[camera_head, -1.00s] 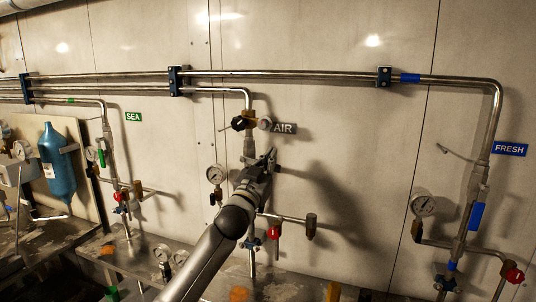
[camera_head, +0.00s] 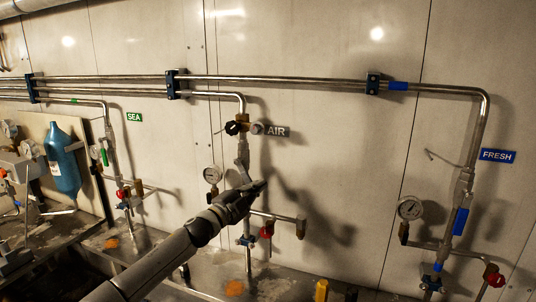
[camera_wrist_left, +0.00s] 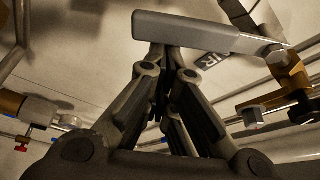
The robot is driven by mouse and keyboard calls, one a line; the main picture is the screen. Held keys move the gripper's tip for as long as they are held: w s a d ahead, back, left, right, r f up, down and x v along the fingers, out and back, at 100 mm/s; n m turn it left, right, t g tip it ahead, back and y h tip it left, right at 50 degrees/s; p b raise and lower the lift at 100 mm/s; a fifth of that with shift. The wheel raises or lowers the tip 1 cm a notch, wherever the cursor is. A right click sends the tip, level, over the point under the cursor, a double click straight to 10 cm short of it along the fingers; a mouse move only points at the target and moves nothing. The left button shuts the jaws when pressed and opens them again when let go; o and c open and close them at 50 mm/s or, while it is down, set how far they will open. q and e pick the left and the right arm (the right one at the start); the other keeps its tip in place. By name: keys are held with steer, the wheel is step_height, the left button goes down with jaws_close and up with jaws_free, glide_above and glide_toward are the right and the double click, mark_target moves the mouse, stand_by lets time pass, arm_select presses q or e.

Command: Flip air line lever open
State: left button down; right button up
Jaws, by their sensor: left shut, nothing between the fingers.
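The air line is the pipe that drops beside the AIR sign (camera_head: 276,131). Its grey lever (camera_head: 243,162) hangs below the brass valve and angles down toward my gripper in the head view. In the left wrist view the lever's flat grey handle (camera_wrist_left: 200,32) runs across the top, joined at the right to the brass valve (camera_wrist_left: 290,75). My left gripper (camera_head: 262,184) is shut and empty near the lever's lower end. In the wrist view its fingertips (camera_wrist_left: 168,55) are just behind the handle; I cannot tell whether they touch it. My right gripper is not in view.
A pressure gauge (camera_head: 212,174) stands left of the air line. A red-knobbed valve (camera_head: 267,230) on a side pipe lies below my gripper. The SEA line is at left, the FRESH line (camera_head: 463,200) at right. The wall between AIR and FRESH is mostly clear.

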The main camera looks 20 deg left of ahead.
arm_select(q)
steer(key=a+f+m, duration=0.1)
steer(key=a+m+g+p, duration=0.1)
steer(key=m, duration=0.1)
steer(key=a+f+m, duration=0.1)
steer(key=a, duration=0.1)
steer(key=shift+a+f+g, duration=0.1)
steer(key=shift+f+g, duration=0.25)
steer(key=shift+g, duration=0.05)
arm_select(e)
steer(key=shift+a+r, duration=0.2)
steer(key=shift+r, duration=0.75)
arm_select(q)
steer(key=shift+a, duration=0.1)
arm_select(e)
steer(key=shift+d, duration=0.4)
